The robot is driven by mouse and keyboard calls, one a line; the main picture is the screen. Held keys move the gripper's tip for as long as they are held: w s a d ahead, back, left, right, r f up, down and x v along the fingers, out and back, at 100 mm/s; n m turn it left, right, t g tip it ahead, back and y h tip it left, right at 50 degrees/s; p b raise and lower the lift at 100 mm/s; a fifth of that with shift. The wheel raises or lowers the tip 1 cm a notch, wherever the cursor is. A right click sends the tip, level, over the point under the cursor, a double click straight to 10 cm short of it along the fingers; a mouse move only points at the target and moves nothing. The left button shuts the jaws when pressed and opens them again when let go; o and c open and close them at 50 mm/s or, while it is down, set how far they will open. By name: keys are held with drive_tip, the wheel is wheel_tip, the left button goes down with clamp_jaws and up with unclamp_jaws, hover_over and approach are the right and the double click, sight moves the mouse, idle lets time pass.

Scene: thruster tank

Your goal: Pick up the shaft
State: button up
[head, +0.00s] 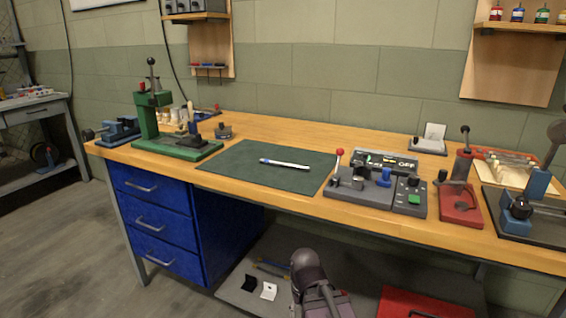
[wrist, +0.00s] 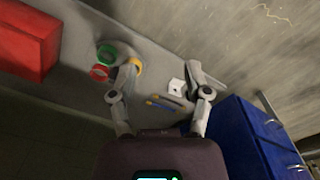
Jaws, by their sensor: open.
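A slim pale rod with blue on it (head: 285,164) lies flat on the dark green mat (head: 235,177) on the workbench; it looks like the shaft, though it could be a pen. It does not show in the wrist view. My gripper (wrist: 161,70) is open, its two grey fingers spread wide with nothing between them. In the wrist view it points toward the grey lower shelf (wrist: 75,35) under the bench, away from the mat. In the head view part of my arm shows at the bottom, below the bench front; the fingertips cannot be made out there.
A green press (head: 150,115) stands left of the mat. A grey fixture with a red-knobbed lever (head: 355,188) and a red hand press (head: 460,200) stand right of it. Blue drawers (head: 155,215) are under the bench's left end. A red box (wrist: 25,40) sits on the lower shelf.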

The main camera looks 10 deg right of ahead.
wheel_tip(320, 180, up, 31)
drive_tip(key=w+p, duration=0.2)
drive_tip(key=p, duration=2.9)
wheel_tip(320, 180, up, 16)
drive_tip(key=n+p, duration=1.1)
drive_tip(key=p, duration=0.4)
hover_over(284, 165)
drive_tip(key=shift+w+a+r, duration=0.15)
drive_tip(key=shift+w+a, duration=0.05)
drive_tip(key=shift+w, duration=0.4)
wheel_tip(284, 165, down, 8)
drive_tip(key=b, duration=0.7)
drive_tip(key=shift+b, duration=0.4)
drive_tip(key=shift+f, duration=0.35)
